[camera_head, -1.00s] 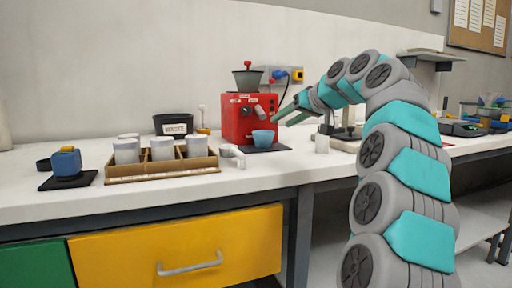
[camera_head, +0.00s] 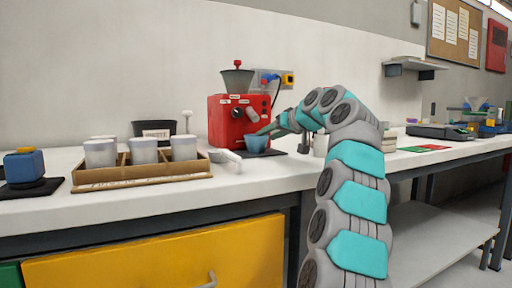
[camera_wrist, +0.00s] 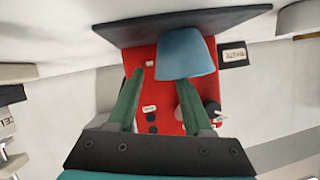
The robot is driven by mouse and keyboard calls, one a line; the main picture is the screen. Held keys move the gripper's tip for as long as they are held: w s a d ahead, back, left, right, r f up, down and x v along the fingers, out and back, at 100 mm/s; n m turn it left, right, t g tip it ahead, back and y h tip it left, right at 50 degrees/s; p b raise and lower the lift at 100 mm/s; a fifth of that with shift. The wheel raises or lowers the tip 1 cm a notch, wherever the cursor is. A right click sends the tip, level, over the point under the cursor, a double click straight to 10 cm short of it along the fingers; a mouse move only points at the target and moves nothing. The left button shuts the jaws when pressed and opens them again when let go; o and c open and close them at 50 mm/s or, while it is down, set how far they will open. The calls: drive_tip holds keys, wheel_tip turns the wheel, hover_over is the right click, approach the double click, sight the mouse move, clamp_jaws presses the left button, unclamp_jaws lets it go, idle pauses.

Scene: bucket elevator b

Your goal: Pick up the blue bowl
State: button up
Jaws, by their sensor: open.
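The blue bowl (camera_head: 254,145) stands on a dark mat (camera_head: 262,154) in front of the red grinder machine (camera_head: 228,122). My gripper (camera_head: 268,130) reaches in from the right, just beside and slightly above the bowl in the head view. In the wrist view, which looks upside down, the bowl (camera_wrist: 187,53) shows beyond the fingertips, nearer the right finger. My gripper (camera_wrist: 160,79) has its two green fingers apart with nothing between them. Whether a finger touches the bowl's rim I cannot tell.
A wooden tray (camera_head: 100,185) with several grey cups stands left of the machine. A white handled item (camera_head: 226,157) lies between tray and bowl. A light cup (camera_head: 320,145) stands right of the bowl, close to my arm. A dark labelled bin (camera_head: 153,130) is behind the tray.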

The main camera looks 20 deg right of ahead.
drive_tip(key=shift+x, duration=1)
clamp_jaws()
